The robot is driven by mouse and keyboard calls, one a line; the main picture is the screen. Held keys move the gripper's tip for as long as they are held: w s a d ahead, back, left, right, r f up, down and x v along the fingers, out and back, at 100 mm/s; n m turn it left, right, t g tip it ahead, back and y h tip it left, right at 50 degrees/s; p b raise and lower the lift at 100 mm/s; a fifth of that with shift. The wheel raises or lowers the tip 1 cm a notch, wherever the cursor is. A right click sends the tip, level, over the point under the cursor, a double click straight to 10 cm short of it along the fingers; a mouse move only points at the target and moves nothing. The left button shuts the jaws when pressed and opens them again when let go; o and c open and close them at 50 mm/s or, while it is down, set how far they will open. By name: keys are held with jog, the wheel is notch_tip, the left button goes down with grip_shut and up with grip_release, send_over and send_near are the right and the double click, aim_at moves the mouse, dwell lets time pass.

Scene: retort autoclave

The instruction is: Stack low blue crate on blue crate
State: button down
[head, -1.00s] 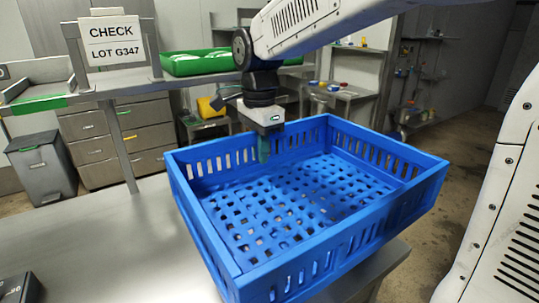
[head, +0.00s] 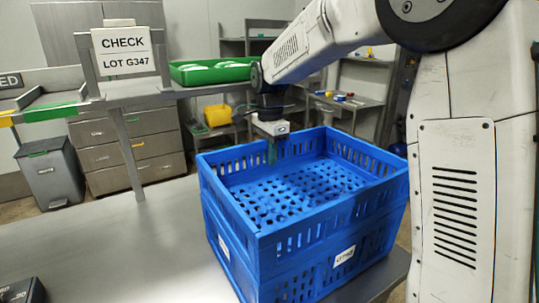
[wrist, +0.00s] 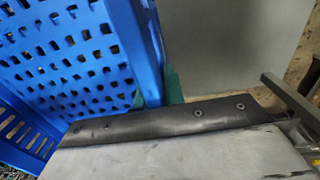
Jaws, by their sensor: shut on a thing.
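The low blue crate (head: 325,216), open-topped with a perforated floor, sits level over the blue crate (head: 312,281) on the steel table. Their walls look lined up; I cannot tell whether they touch fully. The lower crate has white labels, and its inside is hidden. In the wrist view, the crate's wall (wrist: 150,50) runs between the green fingertips (wrist: 160,87), with the perforated floor to the left.
The steel table (head: 110,235) is bare to the left, with a dark box (head: 22,291) at its near corner. A shelf behind carries a CHECK LOT G347 sign (head: 123,50) and a green tray (head: 212,72). A grey bin (head: 48,178) stands on the floor.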

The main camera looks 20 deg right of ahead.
jog(key=shift+f, duration=0.1)
jog(key=c, duration=1.5)
grip_release()
notch_tip(320, 180, up, 12)
jog(key=shift+r, duration=0.15)
